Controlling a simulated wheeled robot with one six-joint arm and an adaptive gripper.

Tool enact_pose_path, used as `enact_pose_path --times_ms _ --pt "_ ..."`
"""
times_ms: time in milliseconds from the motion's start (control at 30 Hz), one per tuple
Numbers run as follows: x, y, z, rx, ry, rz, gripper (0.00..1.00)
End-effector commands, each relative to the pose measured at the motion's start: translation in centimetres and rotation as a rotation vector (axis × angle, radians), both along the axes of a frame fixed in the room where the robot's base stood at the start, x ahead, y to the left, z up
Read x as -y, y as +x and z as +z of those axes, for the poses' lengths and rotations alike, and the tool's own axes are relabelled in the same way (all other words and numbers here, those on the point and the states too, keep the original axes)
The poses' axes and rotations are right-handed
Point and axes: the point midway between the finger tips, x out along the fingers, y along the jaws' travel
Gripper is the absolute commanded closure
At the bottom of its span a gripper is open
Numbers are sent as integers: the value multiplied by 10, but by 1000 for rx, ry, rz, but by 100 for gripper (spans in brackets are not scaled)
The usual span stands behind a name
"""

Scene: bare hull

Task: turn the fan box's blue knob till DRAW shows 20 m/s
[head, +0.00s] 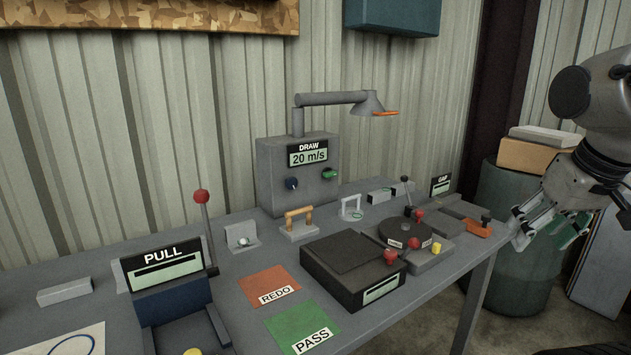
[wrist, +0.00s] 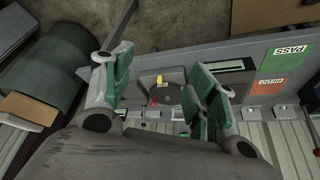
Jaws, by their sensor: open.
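The grey fan box (head: 268,170) stands at the back of the bench in the head view. Its DRAW display (head: 308,154) reads 20 m/s. My gripper (head: 536,222) is at the right end of the bench in the head view, well apart from the fan box. It is open and empty, and its spread green-padded fingers also show in the wrist view (wrist: 165,90). The blue knob cannot be made out in the wrist view.
A lamp arm (head: 335,99) juts right from the fan box. In front stand a wooden-handled fixture (head: 299,222), a dark lidded box (head: 352,262) and a round turntable (head: 404,232). A red-balled lever (head: 205,225) rises at left. A grey-green bin (head: 515,240) stands beyond the bench's right end.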

Motion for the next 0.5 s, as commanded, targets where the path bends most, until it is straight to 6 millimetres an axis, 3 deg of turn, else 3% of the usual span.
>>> enact_pose_path --times_ms 33,133,500 --pt "2 -13 -2 -17 0 -7 42" --pt "4 -28 -5 -44 -1 -11 42" --pt "4 -30 -6 -50 -1 -11 42"
